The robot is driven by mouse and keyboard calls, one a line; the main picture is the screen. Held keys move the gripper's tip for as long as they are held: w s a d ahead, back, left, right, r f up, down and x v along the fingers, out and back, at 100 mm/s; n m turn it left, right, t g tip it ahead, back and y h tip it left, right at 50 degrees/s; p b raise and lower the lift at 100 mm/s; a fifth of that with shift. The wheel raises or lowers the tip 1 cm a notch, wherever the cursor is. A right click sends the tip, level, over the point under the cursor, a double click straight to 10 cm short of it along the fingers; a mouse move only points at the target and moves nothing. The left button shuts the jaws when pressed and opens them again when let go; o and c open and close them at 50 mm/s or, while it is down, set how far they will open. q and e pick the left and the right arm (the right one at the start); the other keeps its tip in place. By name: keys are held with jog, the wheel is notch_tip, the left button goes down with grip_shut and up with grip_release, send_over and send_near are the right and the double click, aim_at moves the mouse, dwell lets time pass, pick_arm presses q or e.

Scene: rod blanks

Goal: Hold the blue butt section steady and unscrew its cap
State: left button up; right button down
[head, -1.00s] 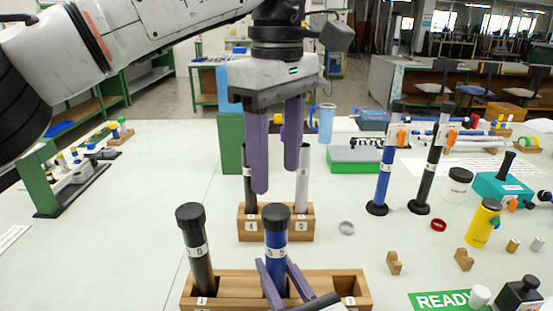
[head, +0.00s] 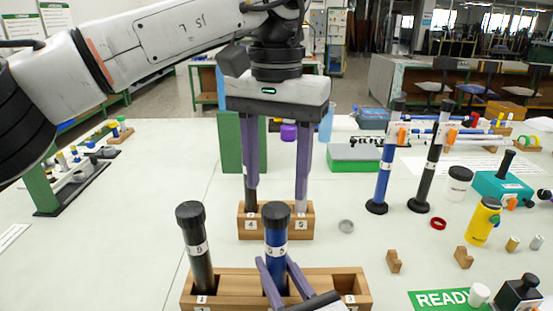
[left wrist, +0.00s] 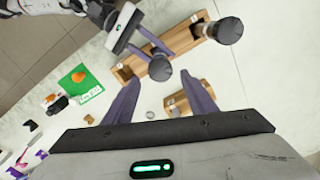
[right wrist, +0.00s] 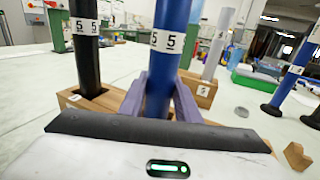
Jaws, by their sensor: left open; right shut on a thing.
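The blue butt section (head: 277,255) stands upright in the front wooden rack (head: 235,283), with a black cap (head: 277,212) on top. The cap also shows in the left wrist view (left wrist: 160,68). My right gripper (head: 277,260) is shut on the blue tube below the cap, one finger on each side; the right wrist view shows the tube (right wrist: 172,40) between its fingers. My left gripper (head: 276,196) is open and empty, fingers pointing down, apart from the cap. In the head view its fingers overlap the tubes of the rear rack.
A black capped tube (head: 195,250) stands in the left of the front rack. A rear rack (head: 277,225) holds two more tubes behind the blue one. Blue (head: 383,180) and black (head: 430,170) rods stand on round bases at right.

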aim_at(276, 209)
pick_arm(q)
jog(key=shift+f, duration=2.75)
